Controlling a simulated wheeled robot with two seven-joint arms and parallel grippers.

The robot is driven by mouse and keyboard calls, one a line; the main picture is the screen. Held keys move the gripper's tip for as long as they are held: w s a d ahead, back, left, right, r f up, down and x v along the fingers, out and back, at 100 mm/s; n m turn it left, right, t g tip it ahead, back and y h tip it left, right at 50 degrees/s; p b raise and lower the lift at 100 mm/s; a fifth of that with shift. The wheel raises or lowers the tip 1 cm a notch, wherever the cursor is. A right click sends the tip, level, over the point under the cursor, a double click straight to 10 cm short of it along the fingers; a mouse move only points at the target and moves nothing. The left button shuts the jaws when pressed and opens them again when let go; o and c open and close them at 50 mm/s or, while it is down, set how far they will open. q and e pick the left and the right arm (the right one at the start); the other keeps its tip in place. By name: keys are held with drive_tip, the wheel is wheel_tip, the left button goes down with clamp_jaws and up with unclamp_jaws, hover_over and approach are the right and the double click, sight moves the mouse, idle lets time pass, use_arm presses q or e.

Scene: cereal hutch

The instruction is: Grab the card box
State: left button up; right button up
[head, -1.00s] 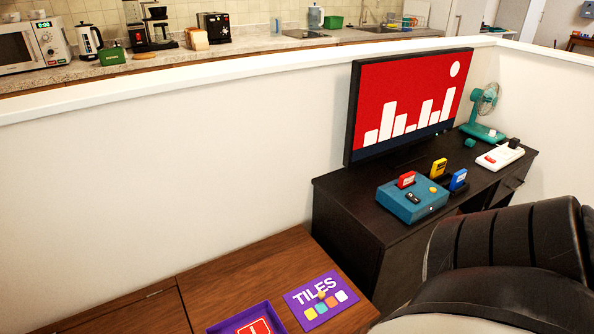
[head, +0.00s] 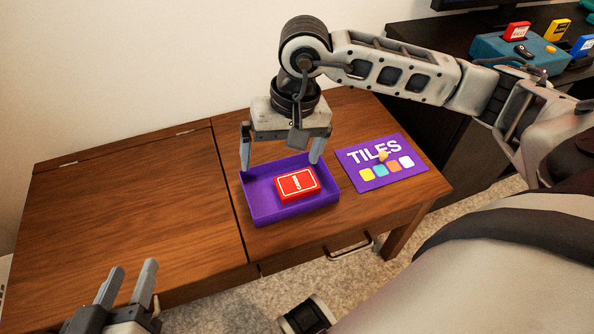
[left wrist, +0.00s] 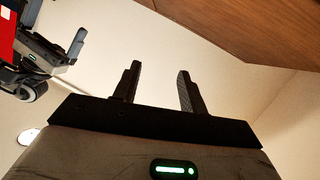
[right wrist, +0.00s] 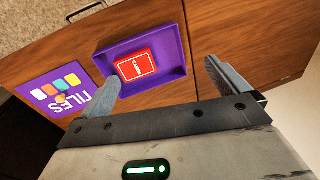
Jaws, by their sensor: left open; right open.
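The red card box (head: 297,184), with a white border and lettering, lies flat inside an open purple box tray (head: 262,207) on the brown wooden table. It also shows in the right wrist view (right wrist: 135,67). My right gripper (head: 282,168) is open and empty, its fingers pointing down over the tray's back part, spread wide on either side behind the card box. My left gripper (head: 130,285) is open and empty at the lower left, in front of the table edge and apart from the card box. The left wrist view shows its two spread fingers (left wrist: 158,88).
A purple TILES lid (head: 381,163) with a small tan piece on it lies right of the tray. The table's left part (head: 120,210) is bare. A dark desk (head: 440,40) with a teal device (head: 520,52) stands at the upper right.

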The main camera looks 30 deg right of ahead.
drive_tip(key=w+d+h, duration=0.2)
drive_tip(key=d, duration=0.3)
drive_tip(key=t+b, duration=0.1)
drive_tip(key=b, duration=0.3)
hover_over(297, 182)
drive_tip(key=shift+n, duration=0.4)
drive_tip(key=f, duration=0.9)
drive_tip(key=shift+s+a+f, duration=0.2)
drive_tip(key=shift+s+a, duration=0.05)
drive_tip(key=shift+s, duration=0.1)
drive_tip(key=f+b, duration=0.1)
drive_tip(key=f, duration=0.2)
drive_tip(key=f+b, duration=0.1)
drive_tip(key=f, duration=0.2)
drive_tip(key=shift+w+d, duration=0.15)
drive_tip(key=shift+w, duration=0.05)
drive_tip(key=c, duration=0.9)
use_arm(q)
drive_tip(key=shift+w+d+r+n+t+h, duration=0.15)
drive_tip(key=shift+d+r+n+t+h, duration=0.55)
drive_tip(key=shift+d+n+t+h, duration=0.4)
